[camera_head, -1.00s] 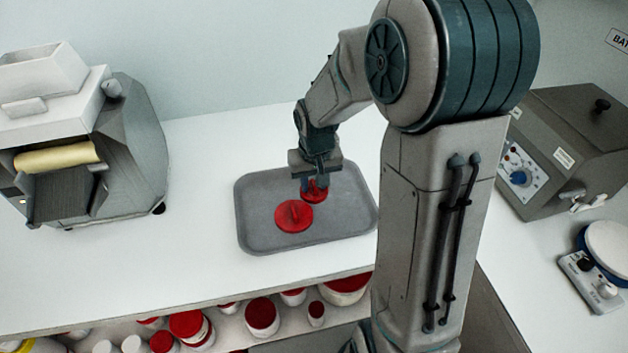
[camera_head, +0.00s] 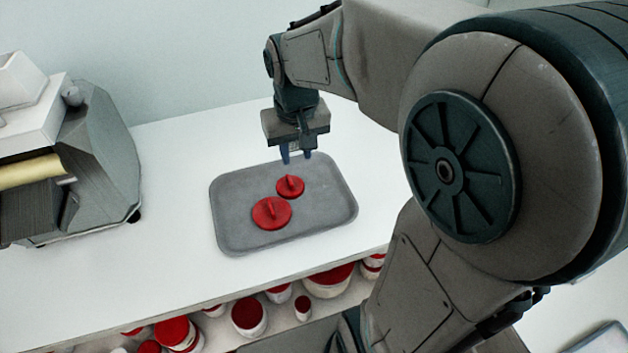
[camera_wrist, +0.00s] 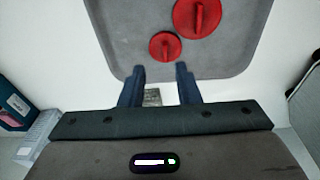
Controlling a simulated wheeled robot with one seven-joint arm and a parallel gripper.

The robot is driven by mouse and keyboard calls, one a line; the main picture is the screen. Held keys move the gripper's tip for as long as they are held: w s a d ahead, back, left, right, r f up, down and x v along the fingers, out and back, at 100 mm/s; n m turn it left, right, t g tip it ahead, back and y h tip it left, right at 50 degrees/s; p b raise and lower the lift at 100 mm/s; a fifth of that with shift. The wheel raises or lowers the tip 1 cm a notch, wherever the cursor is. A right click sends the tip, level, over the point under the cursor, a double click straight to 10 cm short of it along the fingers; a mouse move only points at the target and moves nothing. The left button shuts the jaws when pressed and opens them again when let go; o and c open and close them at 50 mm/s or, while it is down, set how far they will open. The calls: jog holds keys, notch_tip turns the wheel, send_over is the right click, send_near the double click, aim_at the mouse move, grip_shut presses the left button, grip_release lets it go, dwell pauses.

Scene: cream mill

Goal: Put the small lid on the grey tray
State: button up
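The small red lid (camera_head: 290,186) lies on the grey tray (camera_head: 235,205), beside a larger red lid (camera_head: 272,213). Each lid has a raised grip bar. In the wrist view the small lid (camera_wrist: 165,46) is just beyond my fingertips, and the larger lid (camera_wrist: 205,15) is farther off to the right. My gripper (camera_head: 298,158) is above the far edge of the tray, apart from both lids. Its two fingers are spread with nothing between them, as the wrist view shows (camera_wrist: 160,72).
A grey machine with a cream roller (camera_head: 75,160) stands at the left on the white counter (camera_head: 110,270). Several red-lidded jars (camera_head: 249,314) sit on a shelf below the counter's front edge. The counter between machine and tray is clear.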

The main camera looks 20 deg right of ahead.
jog(key=s+d+f+t, duration=0.1)
jog(key=s, duration=1.1)
jog(key=shift+s+d, duration=0.15)
jog(key=shift+s, duration=0.1)
dwell(0.5)
